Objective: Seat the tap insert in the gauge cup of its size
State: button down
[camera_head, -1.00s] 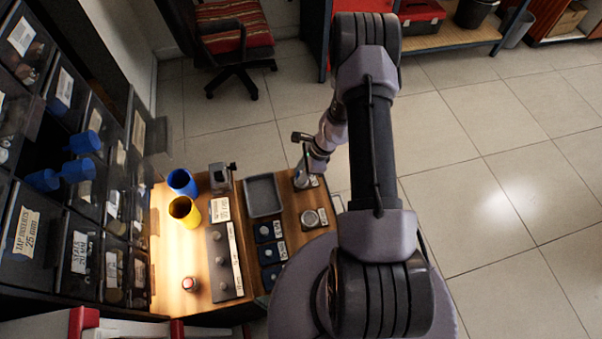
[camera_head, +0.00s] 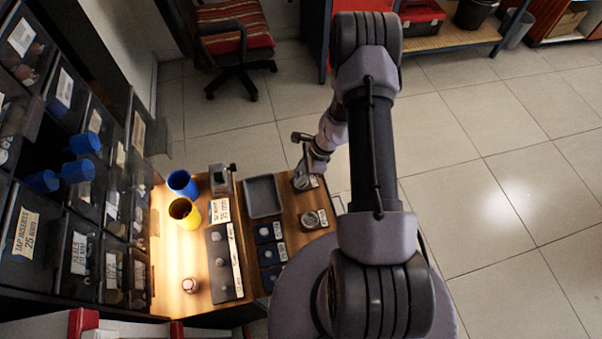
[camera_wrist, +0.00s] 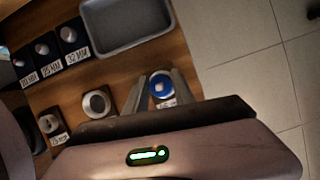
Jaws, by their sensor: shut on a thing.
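My gripper (camera_wrist: 161,88) is shut on the tap insert (camera_wrist: 162,84), which shows a blue ring with a pale centre between the fingers. In the head view my gripper (camera_head: 302,180) is low over the far right end of the bench, and the insert cannot be made out. A labelled plate lies under the fingers; I cannot tell whether the insert is inside a cup there. A round metal gauge cup (camera_wrist: 97,103) stands beside it, also in the head view (camera_head: 311,219). Another round piece (camera_wrist: 50,124) sits farther left on a labelled plate.
A grey tray (camera_wrist: 125,26) lies close behind the gripper. Dark blocks with grey knobs, such as the 32 MM one (camera_wrist: 72,38), stand beside it. Blue (camera_head: 182,183) and yellow (camera_head: 184,211) cups and drawer bins (camera_head: 80,255) are at the left.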

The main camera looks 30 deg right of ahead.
jog(key=shift+f+b, duration=0.8)
jog(key=c, duration=1.3)
grip_release()
jog(key=p+v, duration=0.8)
jog(key=v, duration=0.3)
jog(key=w+a+r+n+t+h, duration=0.1)
jog(key=a+r+n, duration=0.35)
jog(key=r, duration=0.85)
jog(key=w+a+r+n, duration=0.1)
jog(key=a+r+n, duration=0.4)
jog(key=r, duration=0.9)
jog(key=s+a+r+n+t, duration=0.1)
jog(key=s+a+r+n, duration=0.2)
jog(key=s, duration=0.3)
jog(key=s+a+r+n+t, duration=0.1)
jog(key=s+a+r+n, duration=0.2)
jog(key=s+a+r, duration=0.1)
jog(key=s+a+r+n+t+h, duration=0.1)
jog(key=s+a+r+n, duration=0.2)
jog(key=s+r, duration=0.4)
jog(key=shift+s+a+b, duration=0.3)
jog(key=shift+s+a, duration=0.05)
